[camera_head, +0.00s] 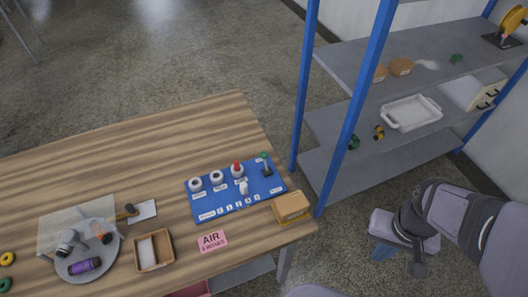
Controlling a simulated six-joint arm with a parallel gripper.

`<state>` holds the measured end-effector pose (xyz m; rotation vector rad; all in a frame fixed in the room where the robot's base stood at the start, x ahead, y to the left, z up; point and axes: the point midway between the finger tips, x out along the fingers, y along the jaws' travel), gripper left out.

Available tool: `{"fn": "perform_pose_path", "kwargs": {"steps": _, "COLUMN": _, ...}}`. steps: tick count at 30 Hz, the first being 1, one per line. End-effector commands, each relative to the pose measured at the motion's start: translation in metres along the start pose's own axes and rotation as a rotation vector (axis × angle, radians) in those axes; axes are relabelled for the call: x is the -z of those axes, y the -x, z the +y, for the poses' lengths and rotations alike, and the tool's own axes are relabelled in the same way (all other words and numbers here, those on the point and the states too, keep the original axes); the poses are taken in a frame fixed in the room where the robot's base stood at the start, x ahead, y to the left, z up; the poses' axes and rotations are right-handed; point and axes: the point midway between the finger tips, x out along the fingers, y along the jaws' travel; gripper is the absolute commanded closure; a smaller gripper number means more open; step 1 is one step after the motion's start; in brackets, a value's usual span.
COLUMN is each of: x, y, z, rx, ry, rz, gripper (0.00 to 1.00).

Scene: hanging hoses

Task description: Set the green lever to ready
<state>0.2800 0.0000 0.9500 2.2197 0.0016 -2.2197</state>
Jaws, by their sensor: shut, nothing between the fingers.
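The green lever (264,157) stands at the far right corner of a blue control panel (227,205) on the wooden table. Its green knob tops a dark stem. Small white labels lie around it, too small to read, so I cannot tell its setting. My gripper (418,268) hangs at the lower right, off the table and well to the right of the panel.
Dials, a red-topped knob (237,168) and a white switch (244,188) share the panel. A blue shelf post (355,110) rises between table and shelves. A tray (154,250) and a turntable (100,268) stand at left.

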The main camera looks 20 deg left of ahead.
Motion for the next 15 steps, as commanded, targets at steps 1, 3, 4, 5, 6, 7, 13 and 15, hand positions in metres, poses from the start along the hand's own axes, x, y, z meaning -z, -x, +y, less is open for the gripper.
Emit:
{"fn": "perform_pose_path", "kwargs": {"steps": 1, "x": 0.000, "y": 0.000, "z": 0.000, "rx": 0.000, "ry": 0.000, "rz": 0.000, "gripper": 1.00}}
{"fn": "perform_pose_path", "kwargs": {"steps": 3, "x": 0.001, "y": 0.000, "z": 0.000, "rx": 0.000, "ry": 0.001, "rz": 0.001, "gripper": 0.83}}
{"fn": "perform_pose_path", "kwargs": {"steps": 4, "x": 0.002, "y": 0.000, "z": -0.001, "rx": -0.001, "ry": 0.004, "rz": 0.002, "gripper": 0.76}}
{"fn": "perform_pose_path", "kwargs": {"steps": 5, "x": 0.004, "y": 0.000, "z": -0.002, "rx": -0.002, "ry": 0.009, "rz": 0.004, "gripper": 0.69}}
{"fn": "perform_pose_path", "kwargs": {"steps": 6, "x": 0.009, "y": -0.001, "z": -0.004, "rx": -0.004, "ry": 0.018, "rz": 0.008, "gripper": 0.67}}
{"fn": "perform_pose_path", "kwargs": {"steps": 7, "x": 0.013, "y": -0.001, "z": -0.006, "rx": -0.006, "ry": 0.027, "rz": 0.013, "gripper": 0.67}}
{"fn": "perform_pose_path", "kwargs": {"steps": 13, "x": 0.075, "y": -0.004, "z": -0.047, "rx": -0.031, "ry": 0.157, "rz": 0.084, "gripper": 0.67}}
{"fn": "perform_pose_path", "kwargs": {"steps": 15, "x": 0.104, "y": -0.006, "z": -0.077, "rx": -0.038, "ry": 0.224, "rz": 0.125, "gripper": 0.67}}
